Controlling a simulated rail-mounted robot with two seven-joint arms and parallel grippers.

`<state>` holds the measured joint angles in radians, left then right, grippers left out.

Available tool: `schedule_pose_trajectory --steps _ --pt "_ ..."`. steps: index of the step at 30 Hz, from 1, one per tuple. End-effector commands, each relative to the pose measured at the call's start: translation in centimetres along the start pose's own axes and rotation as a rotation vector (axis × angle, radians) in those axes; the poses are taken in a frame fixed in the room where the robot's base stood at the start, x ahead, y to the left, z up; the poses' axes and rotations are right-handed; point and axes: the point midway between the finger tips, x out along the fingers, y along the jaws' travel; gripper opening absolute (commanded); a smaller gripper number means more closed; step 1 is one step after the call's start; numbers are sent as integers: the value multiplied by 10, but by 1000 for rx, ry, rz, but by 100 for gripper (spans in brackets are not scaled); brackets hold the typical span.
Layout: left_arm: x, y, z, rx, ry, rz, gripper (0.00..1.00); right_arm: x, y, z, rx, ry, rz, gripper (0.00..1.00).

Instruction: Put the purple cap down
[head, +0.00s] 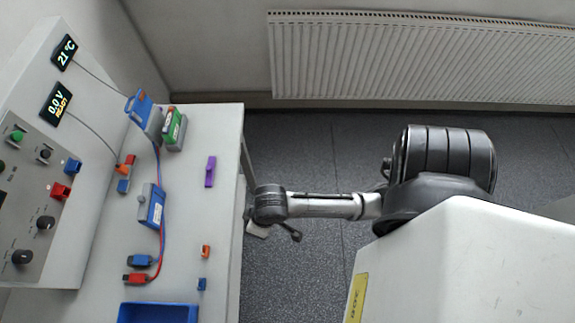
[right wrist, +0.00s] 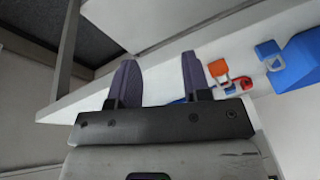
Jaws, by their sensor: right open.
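The purple cap (head: 210,171) rests on the white bench (head: 226,220) near its right edge in the head view, with no gripper touching it. I cannot make it out in the right wrist view. My right gripper (right wrist: 158,68) is open in the right wrist view, its two dark fingers apart with nothing between them, near the edge of a white surface. In the head view my right arm reaches in from the right to beside the bench edge; its fingers are not clear there. My left gripper is not in view.
An orange cap (head: 205,251) and a small blue cap (head: 202,284) lie near the bench's right edge. Battery packs (head: 174,130) stand at the back. A blue pack (head: 151,206) with cables lies mid-bench, a blue tray (head: 157,308) at the front. The cycler panel (head: 30,190) is left.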

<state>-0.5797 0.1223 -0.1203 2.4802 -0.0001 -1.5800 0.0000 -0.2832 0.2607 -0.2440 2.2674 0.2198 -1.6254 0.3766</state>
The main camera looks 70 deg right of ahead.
Motion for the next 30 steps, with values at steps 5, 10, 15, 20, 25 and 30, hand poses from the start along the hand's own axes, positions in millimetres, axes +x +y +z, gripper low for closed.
schedule_pose_trajectory --steps 5,10,15,20,25,30 --pt "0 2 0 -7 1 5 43 -24 9 46 -105 32 57 44" --pt "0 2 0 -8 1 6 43 -39 19 66 -164 40 107 44" --pt "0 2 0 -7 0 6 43 -44 22 72 -185 40 126 44" --pt "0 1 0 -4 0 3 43 -44 22 72 -186 40 126 44" --pt "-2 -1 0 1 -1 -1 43 -46 22 71 -185 40 125 44" --pt "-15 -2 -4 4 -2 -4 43 -60 20 68 -185 39 125 44"
